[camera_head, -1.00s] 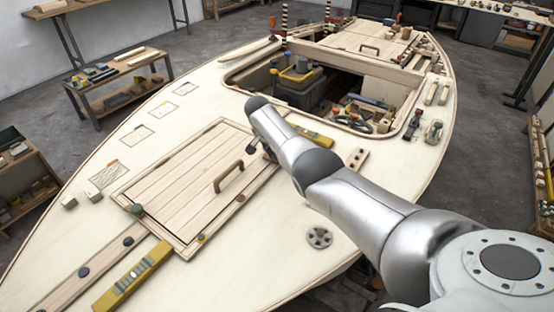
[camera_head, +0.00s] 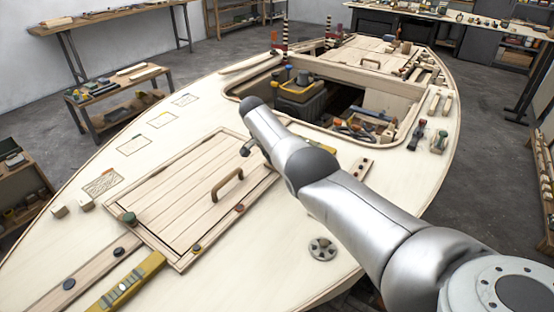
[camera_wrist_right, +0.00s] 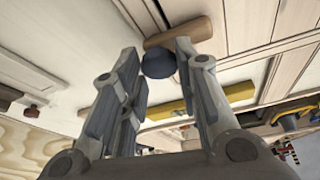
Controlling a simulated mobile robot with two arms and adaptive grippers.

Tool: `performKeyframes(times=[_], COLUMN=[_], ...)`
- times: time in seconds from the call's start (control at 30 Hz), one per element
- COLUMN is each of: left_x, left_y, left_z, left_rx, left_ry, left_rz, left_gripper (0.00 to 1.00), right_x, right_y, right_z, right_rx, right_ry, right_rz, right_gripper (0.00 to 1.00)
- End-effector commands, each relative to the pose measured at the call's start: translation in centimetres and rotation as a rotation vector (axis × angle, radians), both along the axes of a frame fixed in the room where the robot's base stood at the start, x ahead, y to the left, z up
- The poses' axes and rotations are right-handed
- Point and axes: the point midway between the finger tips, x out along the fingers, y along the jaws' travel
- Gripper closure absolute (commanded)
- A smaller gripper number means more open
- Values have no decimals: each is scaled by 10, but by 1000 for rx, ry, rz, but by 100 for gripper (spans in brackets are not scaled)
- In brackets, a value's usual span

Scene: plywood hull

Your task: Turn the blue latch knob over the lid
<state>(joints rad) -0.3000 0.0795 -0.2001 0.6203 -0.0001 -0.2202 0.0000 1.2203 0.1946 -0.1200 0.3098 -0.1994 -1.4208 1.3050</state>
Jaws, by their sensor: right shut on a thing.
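In the right wrist view, the blue latch knob (camera_wrist_right: 158,64) sits at the fingertips of my right gripper (camera_wrist_right: 160,62), on a wooden latch bar (camera_wrist_right: 178,33). The gripper is shut on the knob. My left gripper is not in view.
A yellow level (camera_head: 127,284) lies near the front. An open hatch (camera_head: 350,97) with tools is beyond the arm. The left deck is mostly clear.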

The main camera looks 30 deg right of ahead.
Motion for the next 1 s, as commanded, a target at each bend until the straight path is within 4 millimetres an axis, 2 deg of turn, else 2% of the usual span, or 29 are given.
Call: performKeyframes(times=[0.03,0.07,0.2,0.67,0.93,1.0], left_x=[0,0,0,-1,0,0], left_y=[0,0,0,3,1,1], left_z=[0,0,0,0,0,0], left_rx=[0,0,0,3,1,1], left_ry=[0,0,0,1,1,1], left_rz=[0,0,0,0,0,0], left_gripper=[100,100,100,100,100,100], right_x=[0,0,0,1,-1,-1], right_y=[0,0,0,2,12,18], right_z=[0,0,0,4,29,43], right_rx=[1,1,1,-1,1,1], right_ry=[-1,-1,-1,-3,-4,-6], right_rz=[-1,-1,0,2,2,3], right_gripper=[94,68,50,49,49,49])
